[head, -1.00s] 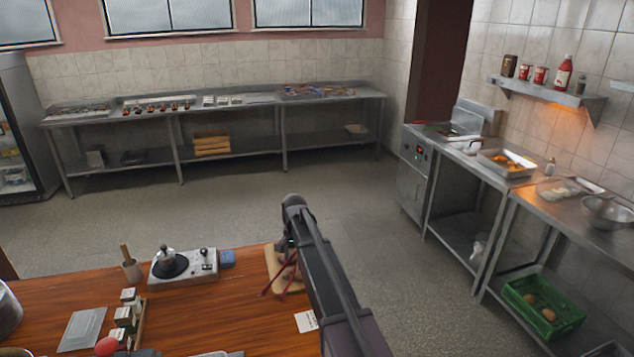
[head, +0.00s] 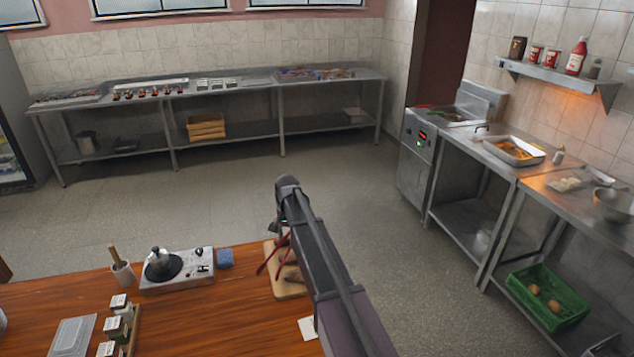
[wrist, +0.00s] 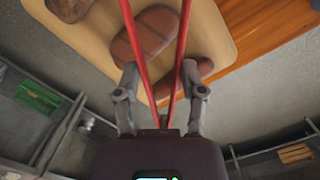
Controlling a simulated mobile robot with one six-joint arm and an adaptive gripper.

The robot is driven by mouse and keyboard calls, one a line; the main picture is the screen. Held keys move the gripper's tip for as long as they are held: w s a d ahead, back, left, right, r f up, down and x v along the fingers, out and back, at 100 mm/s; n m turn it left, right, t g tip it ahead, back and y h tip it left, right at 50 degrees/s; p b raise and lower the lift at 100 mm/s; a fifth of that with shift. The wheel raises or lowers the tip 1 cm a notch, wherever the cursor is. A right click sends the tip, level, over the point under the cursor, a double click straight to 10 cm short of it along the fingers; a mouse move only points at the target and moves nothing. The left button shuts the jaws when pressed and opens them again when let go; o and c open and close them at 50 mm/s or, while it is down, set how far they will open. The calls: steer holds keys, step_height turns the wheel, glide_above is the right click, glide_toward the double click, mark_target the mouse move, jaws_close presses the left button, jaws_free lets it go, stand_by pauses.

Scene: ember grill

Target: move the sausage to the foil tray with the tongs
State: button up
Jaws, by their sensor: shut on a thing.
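Red tongs (wrist: 135,45) are held in my gripper (wrist: 161,95), whose two grey fingers are shut on them. The tong arms spread apart away from the gripper, above a pale wooden board (wrist: 215,40). A brown sausage (wrist: 150,32) lies on the board, seen between and partly behind the tong arms. I cannot tell whether the tongs touch it. Another brown piece (wrist: 197,72) lies closer to the gripper. In the head view the red tongs (head: 264,266) and board (head: 288,292) show beside my arm, which hides much of them. I cannot make out a foil tray for certain.
A hot plate with a pot (head: 160,264), a blue sponge (head: 225,258) and spice boxes (head: 117,328) stand left of the board on the wooden table (head: 215,315). A metal tray with food (head: 489,146) is on the right counter. The floor beyond is clear.

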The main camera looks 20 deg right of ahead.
steer(key=shift+d+r, duration=0.1)
steer(key=shift+d, duration=0.15)
steer(key=shift+w+d+r, duration=0.1)
steer(key=shift+d+r, duration=0.05)
steer(key=w+d+r+m+h+p, duration=0.3)
steer(key=d+r+m+h+p, duration=0.1)
steer(key=r, duration=0.3)
steer(key=w+d+r+m+t+h+p, duration=0.1)
steer(key=w+d+r+m+h+p, duration=0.3)
steer(key=d+r+m+p, duration=0.2)
steer(key=shift+d+r+p, duration=0.3)
steer(key=shift+r+p, duration=0.15)
steer(key=shift+r, duration=0.15)
steer(key=shift+f, duration=0.15)
step_height(320, 180, down, 10)
steer(key=b, duration=1)
